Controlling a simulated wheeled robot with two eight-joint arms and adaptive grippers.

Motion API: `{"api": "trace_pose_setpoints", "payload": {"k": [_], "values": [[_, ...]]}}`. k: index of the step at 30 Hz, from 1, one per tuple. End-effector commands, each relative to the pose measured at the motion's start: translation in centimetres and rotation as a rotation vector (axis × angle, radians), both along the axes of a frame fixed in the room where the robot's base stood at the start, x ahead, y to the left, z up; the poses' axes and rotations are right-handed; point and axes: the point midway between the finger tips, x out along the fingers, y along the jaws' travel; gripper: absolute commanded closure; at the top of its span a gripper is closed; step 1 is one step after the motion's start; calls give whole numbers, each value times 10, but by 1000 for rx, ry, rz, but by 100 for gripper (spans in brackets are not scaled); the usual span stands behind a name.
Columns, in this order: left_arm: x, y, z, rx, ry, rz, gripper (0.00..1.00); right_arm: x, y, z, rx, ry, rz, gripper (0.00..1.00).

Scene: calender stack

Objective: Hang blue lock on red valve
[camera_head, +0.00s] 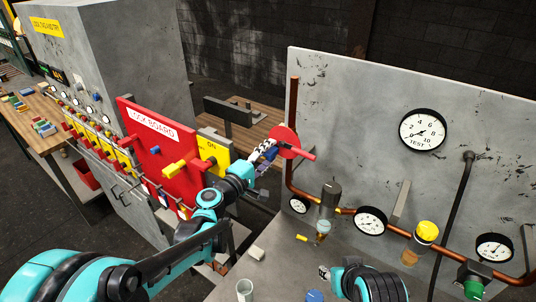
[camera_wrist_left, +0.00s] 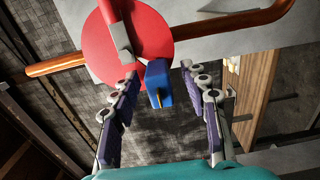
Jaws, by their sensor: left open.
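The red valve (camera_head: 285,139) is a red disc with a handle on the copper pipe; it fills the top of the left wrist view (camera_wrist_left: 150,38). The blue lock (camera_wrist_left: 157,84) sits at the disc's lower right edge in the left wrist view, apparently against it. Its shackle is hidden, so I cannot tell whether it is hooked on. My left gripper (camera_wrist_left: 162,88) is open, with a finger on each side of the lock and gaps between. In the head view the left gripper (camera_head: 267,152) is beside the valve. Part of my right gripper (camera_head: 323,271) shows low; its fingers are unclear.
A red lock board (camera_head: 168,135) stands left of my left arm. Copper pipe (camera_head: 292,100) and gauges (camera_head: 370,221) run along the grey panel (camera_head: 350,110). A white cup (camera_head: 244,290), a white block (camera_head: 257,253) and a round blue item (camera_head: 314,296) lie near the front.

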Motion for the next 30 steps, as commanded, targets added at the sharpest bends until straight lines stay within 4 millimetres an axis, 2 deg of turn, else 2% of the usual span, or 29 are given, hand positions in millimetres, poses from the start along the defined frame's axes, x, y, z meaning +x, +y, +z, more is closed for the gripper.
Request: {"api": "trace_pose_setpoints", "payload": {"k": [17,30], "values": [[-1,1,0,0,0,0,38,0,0,0,0,0,0,60],[-26,19,0,0,0,1,38,0,0,0,0,0,0,60]]}}
